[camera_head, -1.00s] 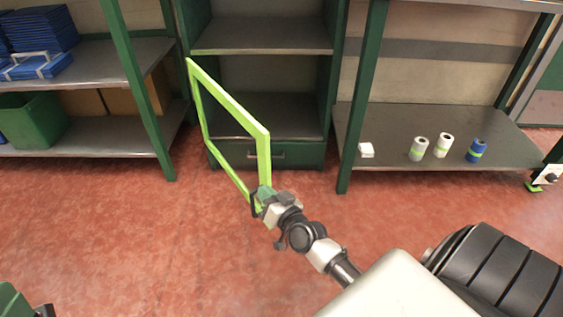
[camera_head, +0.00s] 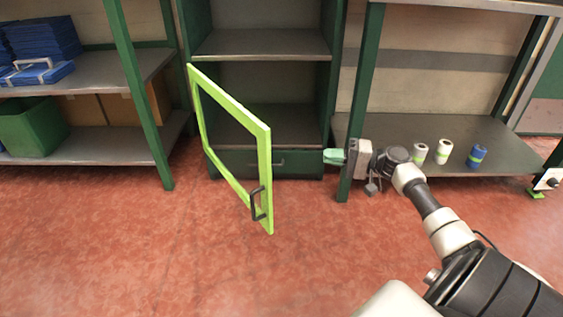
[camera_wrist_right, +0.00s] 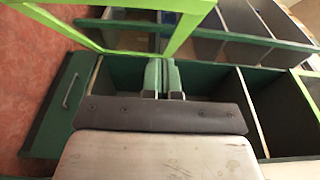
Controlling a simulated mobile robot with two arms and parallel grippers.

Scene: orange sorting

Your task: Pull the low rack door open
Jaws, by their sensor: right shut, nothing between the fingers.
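The low rack door is a bright green frame (camera_head: 262,165) that stands swung out from the left side of the green rack, well open. Its dark handle (camera_head: 258,204) is near the lower free edge, and nothing holds it. My right gripper (camera_head: 334,156) is right of the door, apart from it, near the rack's right side. Its pale green fingers are shut and empty. In the right wrist view the shut fingers (camera_wrist_right: 164,76) point toward the rack, and part of the door frame (camera_wrist_right: 182,38) crosses the top. My left gripper is out of view.
A green drawer (camera_head: 230,163) with a handle lies below the rack's open compartment. A green post (camera_head: 356,110) stands close to my right gripper. The right shelf (camera_head: 505,155) holds white and blue rolls. A green bin (camera_head: 32,127) sits on the left shelf. The red floor is clear.

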